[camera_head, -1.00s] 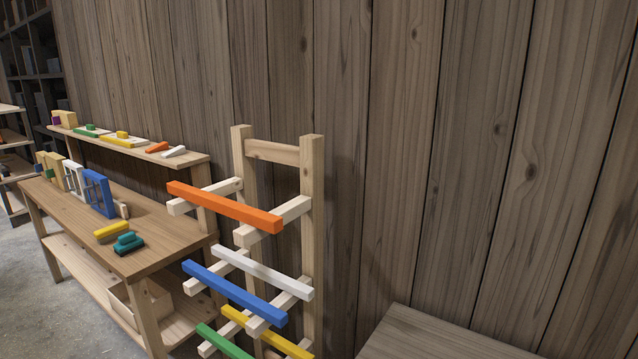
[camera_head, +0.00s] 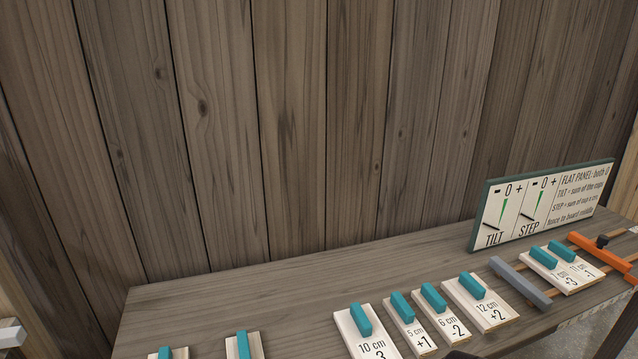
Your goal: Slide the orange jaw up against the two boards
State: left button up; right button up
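The orange jaw (camera_head: 598,252) is an orange bar lying across wooden rails at the right edge of the view, with a black knob (camera_head: 602,241) near it. Two pale boards with teal grips, a left one (camera_head: 545,273) and a right one (camera_head: 583,276), lie side by side on the rails. A grey jaw (camera_head: 520,283) lies on their left side. A narrow strip of rail shows between the right board and the orange jaw, so they look apart. The far right of the clamp is cut off.
The clamp sits at the right end of a grey-brown wooden bench (camera_head: 240,290) against a plank wall. A sign (camera_head: 540,205) about tilt and step stands behind it. Several loose boards with teal grips, such as the 10 cm one (camera_head: 362,343), lie along the front. The bench's back left is clear.

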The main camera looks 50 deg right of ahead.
aim_at(597, 250)
jog(key=z, duration=3.2)
jog(key=i+l+u, duration=0.1)
jog(key=i+l, duration=0.1)
jog(key=i, duration=0.05)
